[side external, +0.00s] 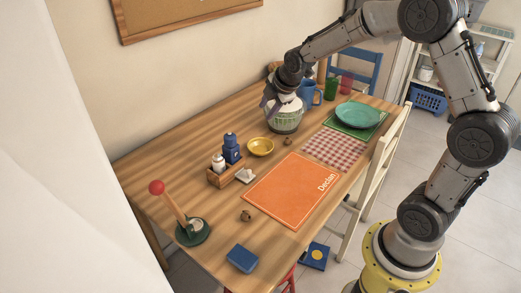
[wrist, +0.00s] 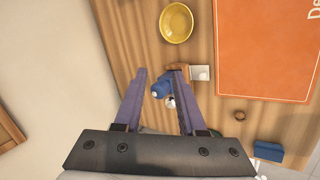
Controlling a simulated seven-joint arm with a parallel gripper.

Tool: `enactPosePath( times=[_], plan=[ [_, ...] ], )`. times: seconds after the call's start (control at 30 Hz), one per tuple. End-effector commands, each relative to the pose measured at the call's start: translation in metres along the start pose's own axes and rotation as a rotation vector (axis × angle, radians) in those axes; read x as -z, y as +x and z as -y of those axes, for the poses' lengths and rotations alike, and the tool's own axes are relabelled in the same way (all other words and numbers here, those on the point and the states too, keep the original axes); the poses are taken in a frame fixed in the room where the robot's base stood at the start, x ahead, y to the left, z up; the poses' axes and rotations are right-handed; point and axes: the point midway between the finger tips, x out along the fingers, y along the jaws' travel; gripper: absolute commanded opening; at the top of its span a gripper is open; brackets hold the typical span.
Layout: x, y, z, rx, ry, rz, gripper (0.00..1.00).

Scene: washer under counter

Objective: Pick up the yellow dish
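The yellow dish (side external: 260,146) is a small round bowl that sits upright on the wooden table, left of the orange placemat. It also shows at the top of the wrist view (wrist: 176,22), beyond my fingertips, and it looks empty. My gripper (side external: 268,100) is above the table, toward the far side from the dish, close to a green and white pot. In the wrist view my gripper (wrist: 160,70) has its two purple fingers spread with a gap between them. Nothing is held, and the fingers are apart from the dish.
The green and white pot (side external: 285,118) stands just behind the dish. A wooden caddy (side external: 225,174) with a blue bottle (side external: 231,148) is at its front left. The orange placemat (side external: 290,190) lies flat to the right. Blue (side external: 309,93) and green cups stand farther back.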

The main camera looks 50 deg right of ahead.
Motion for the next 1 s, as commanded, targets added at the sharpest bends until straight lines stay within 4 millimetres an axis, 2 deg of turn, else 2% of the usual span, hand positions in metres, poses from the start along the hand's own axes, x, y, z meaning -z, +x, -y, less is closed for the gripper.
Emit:
enactPosePath(
  times=[0.03,0.1,0.2,0.37,0.7,1.0],
  plan=[
    [-0.01,0.026,0.011,0.043,0.011,0.014,0.4],
    [-0.02,0.049,0.026,0.091,0.028,0.028,0.4],
    [-0.03,0.069,0.045,0.143,0.045,0.041,0.4],
    [-0.037,0.083,0.053,0.161,0.057,0.048,0.4],
    [-0.038,0.142,0.062,0.16,0.057,0.048,0.4],
    [-0.037,0.164,0.066,0.159,0.056,0.047,0.4]
  ],
)
